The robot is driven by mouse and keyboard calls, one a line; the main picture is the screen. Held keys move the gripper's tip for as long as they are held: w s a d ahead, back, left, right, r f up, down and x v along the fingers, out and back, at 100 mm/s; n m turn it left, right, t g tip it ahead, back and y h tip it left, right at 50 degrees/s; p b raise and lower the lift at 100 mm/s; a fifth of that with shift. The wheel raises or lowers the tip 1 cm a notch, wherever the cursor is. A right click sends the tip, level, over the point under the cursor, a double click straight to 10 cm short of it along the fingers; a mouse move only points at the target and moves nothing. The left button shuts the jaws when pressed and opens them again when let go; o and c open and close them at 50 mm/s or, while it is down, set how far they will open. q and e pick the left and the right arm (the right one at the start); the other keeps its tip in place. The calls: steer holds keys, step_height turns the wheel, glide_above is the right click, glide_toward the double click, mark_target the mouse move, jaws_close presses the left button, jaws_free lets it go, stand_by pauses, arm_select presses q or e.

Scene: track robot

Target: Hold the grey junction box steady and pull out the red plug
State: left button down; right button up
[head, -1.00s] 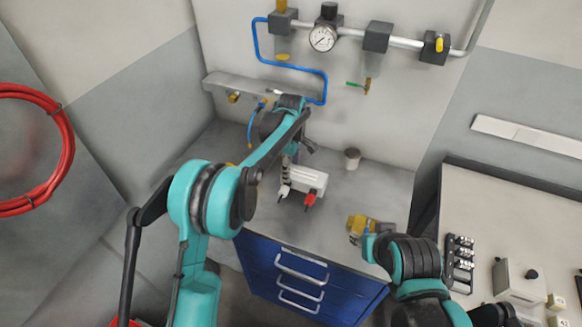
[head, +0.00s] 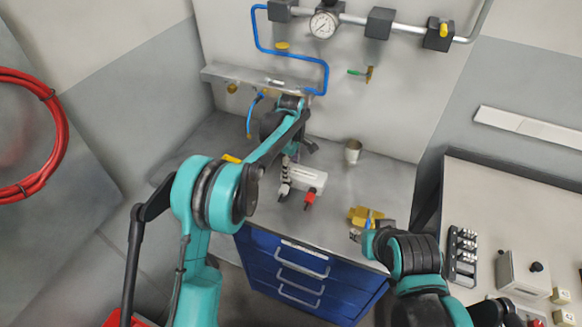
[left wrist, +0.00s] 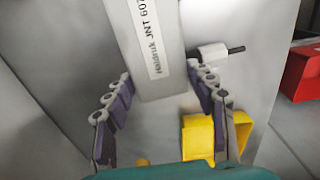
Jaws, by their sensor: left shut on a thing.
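The grey junction box (head: 312,178) lies on the grey worktop of the blue cabinet. The red plug (head: 310,197) sits at its front side, with a white plug (head: 285,189) to its left. My left gripper (head: 289,166) is at the left end of the box, partly hidden by its arm. A white plug (left wrist: 213,52) shows beside the right finger. My right gripper (head: 357,236) is low, right of the box and apart from it; its fingers are too small to read.
A metal cup (head: 353,151) stands behind the box on the right. Pipes with a gauge (head: 324,24) run along the wall. A side table (head: 490,210) stands at the right.

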arm_select(q)
steer(key=shift+s+d+f, duration=0.1)
steer(key=shift+s+f, duration=0.15)
steer(key=shift+f, duration=0.2)
stand_by(0.5)
steer(key=c, duration=0.6)
jaws_free()
steer(key=shift+b, duration=0.3)
steer(key=shift+o, duration=0.9)
steer(key=shift+w+f, duration=0.15)
steer(key=shift+w, duration=0.15)
steer(key=shift+s, duration=0.1)
